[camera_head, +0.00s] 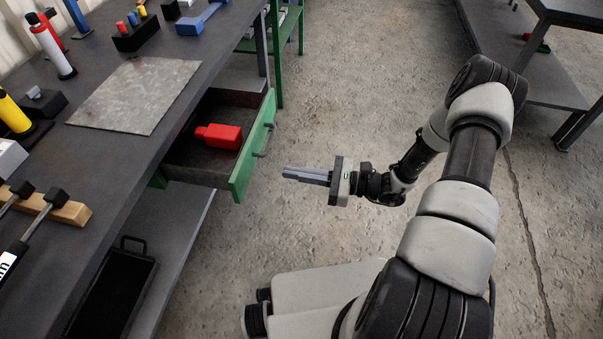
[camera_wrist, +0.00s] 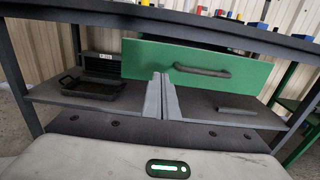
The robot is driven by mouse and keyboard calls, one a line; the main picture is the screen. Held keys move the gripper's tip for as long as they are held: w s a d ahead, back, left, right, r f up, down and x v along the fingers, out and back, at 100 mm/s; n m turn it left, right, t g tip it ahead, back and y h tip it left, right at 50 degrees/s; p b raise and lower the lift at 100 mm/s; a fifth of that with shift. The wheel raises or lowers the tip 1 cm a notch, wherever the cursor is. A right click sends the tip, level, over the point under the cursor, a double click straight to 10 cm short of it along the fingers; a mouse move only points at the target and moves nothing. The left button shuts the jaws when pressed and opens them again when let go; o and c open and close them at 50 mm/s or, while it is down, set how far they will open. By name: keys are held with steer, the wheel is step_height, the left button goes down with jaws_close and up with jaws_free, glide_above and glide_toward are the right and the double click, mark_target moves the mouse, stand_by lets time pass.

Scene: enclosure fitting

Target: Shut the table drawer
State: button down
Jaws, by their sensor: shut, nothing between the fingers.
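The table drawer (camera_head: 205,160) stands pulled out from under the dark workbench (camera_head: 150,119). It has a green front with a dark handle (camera_head: 264,140), and a red bottle-like object (camera_head: 219,136) lies inside. My gripper (camera_head: 286,173) is shut and empty. It points at the drawer front from the right, with a clear gap between. In the wrist view the green drawer front (camera_wrist: 140,59) fills the upper middle, with its handle (camera_wrist: 202,71) right of the shut fingers (camera_wrist: 163,76). The drawer's inside is hidden in that view.
A metal sheet (camera_head: 137,95) and several tools lie on the bench top. A black tray (camera_head: 108,290) rests on the lower shelf, and it also shows in the wrist view (camera_wrist: 92,86). Another table (camera_head: 575,12) stands at the upper right. The concrete floor between is clear.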

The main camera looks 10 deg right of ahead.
mark_target(191, 164)
steer(key=b+x, duration=0.1)
steer(key=x, duration=0.8)
steer(key=shift+a, duration=0.2)
steer(key=b+x, duration=0.1)
steer(key=x, duration=1.8)
steer(key=shift+w+a+f+b, duration=0.1)
steer(key=shift+a+f+b, duration=0.1)
steer(key=shift+a+b, duration=0.15)
steer(key=shift+w+a, duration=0.25)
steer(key=shift+a, duration=0.35)
steer(key=shift+a+r, duration=0.1)
steer(key=shift+r, duration=0.1)
steer(key=shift+w+a+r, duration=0.1)
steer(key=shift+r, duration=0.05)
